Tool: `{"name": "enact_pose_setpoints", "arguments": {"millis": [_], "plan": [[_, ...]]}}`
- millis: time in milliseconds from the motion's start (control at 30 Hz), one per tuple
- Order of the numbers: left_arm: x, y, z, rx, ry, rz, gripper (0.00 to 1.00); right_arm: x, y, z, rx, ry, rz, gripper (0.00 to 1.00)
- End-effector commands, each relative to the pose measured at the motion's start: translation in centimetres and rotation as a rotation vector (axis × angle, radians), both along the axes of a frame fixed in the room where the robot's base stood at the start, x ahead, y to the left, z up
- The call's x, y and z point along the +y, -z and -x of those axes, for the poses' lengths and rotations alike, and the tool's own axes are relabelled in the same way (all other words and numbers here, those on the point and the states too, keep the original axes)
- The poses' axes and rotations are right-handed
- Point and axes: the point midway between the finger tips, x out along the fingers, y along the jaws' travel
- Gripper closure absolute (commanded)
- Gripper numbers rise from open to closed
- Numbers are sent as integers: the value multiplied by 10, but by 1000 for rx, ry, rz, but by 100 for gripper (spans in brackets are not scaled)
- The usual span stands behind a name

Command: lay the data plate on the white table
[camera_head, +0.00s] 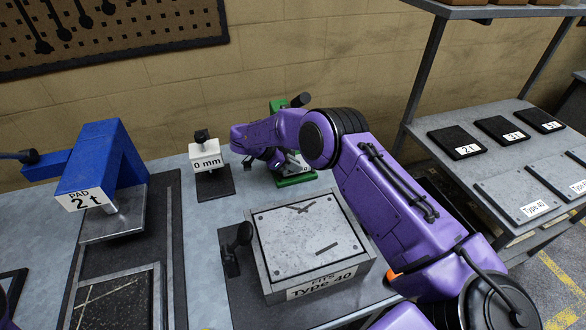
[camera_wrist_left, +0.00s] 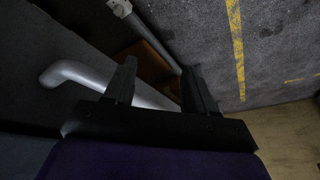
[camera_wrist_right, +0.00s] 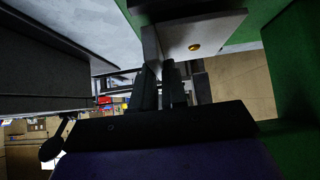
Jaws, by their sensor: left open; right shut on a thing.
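My right gripper (camera_head: 279,164) is at the green stand (camera_head: 296,180) at the back of the bench, partly hidden behind its own purple wrist. In the right wrist view its fingers (camera_wrist_right: 162,84) are closed on a grey piece, which looks like the data plate (camera_wrist_right: 210,32), with a brass stud on its face. No print on it is readable. Green surfaces of the stand lie close around it. My left gripper (camera_wrist_left: 158,90) is open and empty, above the floor and beside a silver bent bar (camera_wrist_left: 85,78). I cannot pick out a white table with certainty.
On the grey bench (camera_head: 205,230) stand a blue press (camera_head: 112,150) marked 2 t, a 0 mm gauge block (camera_head: 207,157) and a Type 40 box (camera_head: 310,240). A rack (camera_head: 490,175) with labelled black and grey plates stands at the right.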

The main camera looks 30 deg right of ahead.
Motion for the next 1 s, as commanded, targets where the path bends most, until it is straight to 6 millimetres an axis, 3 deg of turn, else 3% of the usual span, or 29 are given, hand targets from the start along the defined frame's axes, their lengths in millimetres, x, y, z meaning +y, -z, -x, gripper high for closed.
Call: {"name": "enact_pose_setpoints", "arguments": {"millis": [167, 367, 700, 1000], "plan": [[0, 7, 0, 0, 0, 0, 45, 9, -32, 12, -2, -3, -2, 100], [0, 21, 0, 0, 0, 0, 45, 32, -77, 48, -3, -4, -1, 100], [0, 36, 0, 0, 0, 0, 45, 71, -108, 108, -2, -4, 1, 100], [0, 36, 0, 0, 0, 0, 45, 77, -115, 117, -1, -1, 0, 100]]}}
